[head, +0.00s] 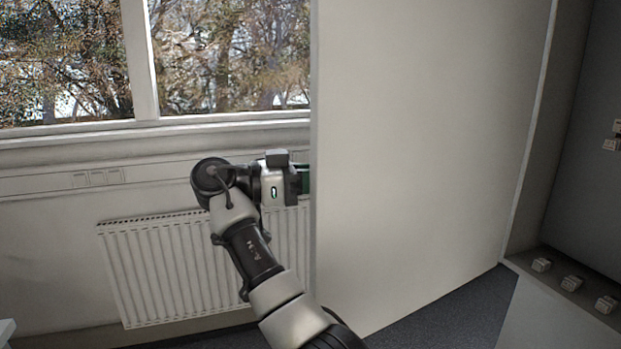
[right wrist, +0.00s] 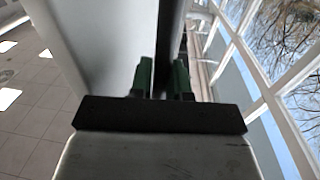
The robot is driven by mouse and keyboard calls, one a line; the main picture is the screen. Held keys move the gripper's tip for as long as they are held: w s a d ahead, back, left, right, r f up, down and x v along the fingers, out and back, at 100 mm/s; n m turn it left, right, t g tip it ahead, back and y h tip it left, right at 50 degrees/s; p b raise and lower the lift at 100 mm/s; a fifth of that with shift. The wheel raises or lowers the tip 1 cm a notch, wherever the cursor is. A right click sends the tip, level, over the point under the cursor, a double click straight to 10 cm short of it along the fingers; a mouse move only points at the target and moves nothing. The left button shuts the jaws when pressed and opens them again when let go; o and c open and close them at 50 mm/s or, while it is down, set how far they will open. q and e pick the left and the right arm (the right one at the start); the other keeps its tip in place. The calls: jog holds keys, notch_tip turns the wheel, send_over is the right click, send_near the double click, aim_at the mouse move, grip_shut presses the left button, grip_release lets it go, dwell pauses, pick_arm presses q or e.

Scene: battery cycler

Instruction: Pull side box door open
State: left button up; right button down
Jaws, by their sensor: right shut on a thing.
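The side box door (head: 425,150) is a tall, plain pale panel filling the middle of the head view. It stands swung out from the box (head: 530,185), whose dark inside shows at the right. My right gripper (head: 303,180) is at the door's free left edge, its green fingertips partly hidden behind the panel. In the right wrist view, the green fingers of my right gripper (right wrist: 164,80) are shut on the door's edge region, with the pale panel (right wrist: 100,40) to their left. Whether they hold a handle or the bare edge is hidden. My left gripper is out of view.
A white radiator (head: 160,265) and a window (head: 230,55) line the wall behind my right arm. Small pale blocks (head: 571,283) sit on a ledge inside the box. Dark floor (head: 440,310) is clear below the door.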

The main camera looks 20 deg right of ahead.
jog(key=shift+w+d+f, duration=0.1)
jog(key=shift+w+f, duration=0.05)
jog(key=shift+w, duration=0.05)
jog(key=shift+s, duration=0.1)
jog(key=c, duration=1.4)
grip_release()
jog(key=o, duration=0.3)
jog(key=shift+d, duration=0.35)
jog(key=shift+a, duration=0.15)
